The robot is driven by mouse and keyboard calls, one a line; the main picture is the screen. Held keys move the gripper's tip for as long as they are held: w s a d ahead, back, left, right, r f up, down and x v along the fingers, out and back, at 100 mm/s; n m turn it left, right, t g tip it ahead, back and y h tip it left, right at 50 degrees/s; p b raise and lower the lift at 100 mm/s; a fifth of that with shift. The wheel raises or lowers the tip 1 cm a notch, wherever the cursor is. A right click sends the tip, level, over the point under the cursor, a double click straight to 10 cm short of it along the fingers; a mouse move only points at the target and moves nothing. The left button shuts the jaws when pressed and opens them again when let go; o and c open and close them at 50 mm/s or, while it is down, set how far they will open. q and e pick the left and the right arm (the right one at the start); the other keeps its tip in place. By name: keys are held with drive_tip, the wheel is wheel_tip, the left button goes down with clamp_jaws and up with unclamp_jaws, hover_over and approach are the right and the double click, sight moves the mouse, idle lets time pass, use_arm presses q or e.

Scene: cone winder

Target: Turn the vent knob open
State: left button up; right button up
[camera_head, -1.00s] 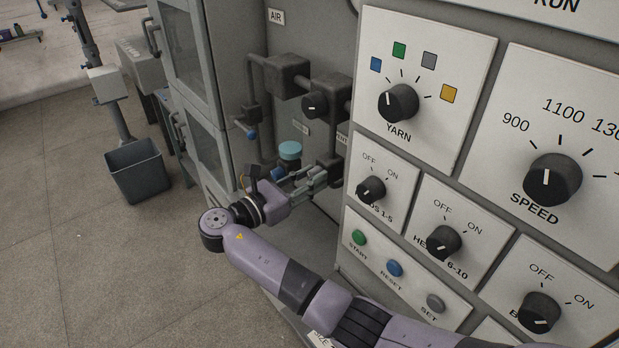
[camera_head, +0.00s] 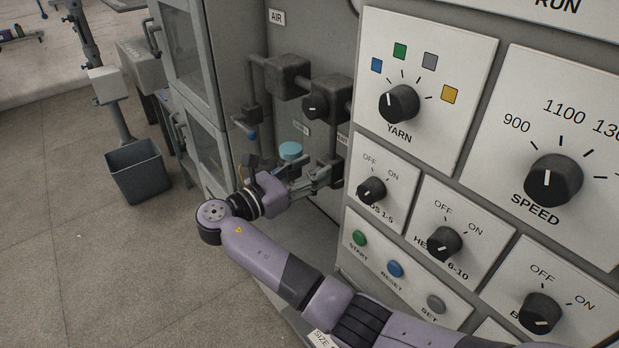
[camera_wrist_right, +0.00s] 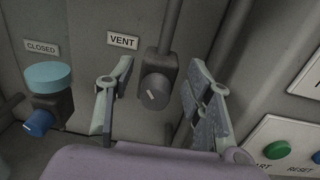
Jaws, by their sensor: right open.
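The vent knob (camera_wrist_right: 156,90) is a dark round knob with a short white mark, on a dark pipe fitting beside the VENT label (camera_wrist_right: 123,40). The mark is slanted in the right wrist view. My right gripper (camera_wrist_right: 161,68) is open, one finger on each side of the knob, with gaps visible on both sides. In the head view my right gripper (camera_head: 335,175) reaches into the recess left of the control panel; I cannot make out the vent knob there. My left gripper is not in view.
A CLOSED label (camera_wrist_right: 42,47) and a valve with a turquoise cap (camera_wrist_right: 48,75) and blue knob (camera_wrist_right: 38,123) are left of the gripper. Another black knob (camera_head: 316,106) is above it. The control panel (camera_head: 440,60) stands close on the right.

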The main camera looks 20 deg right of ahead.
wheel_tip(320, 180, up, 8)
drive_tip(key=shift+f, duration=0.15)
idle(0.4)
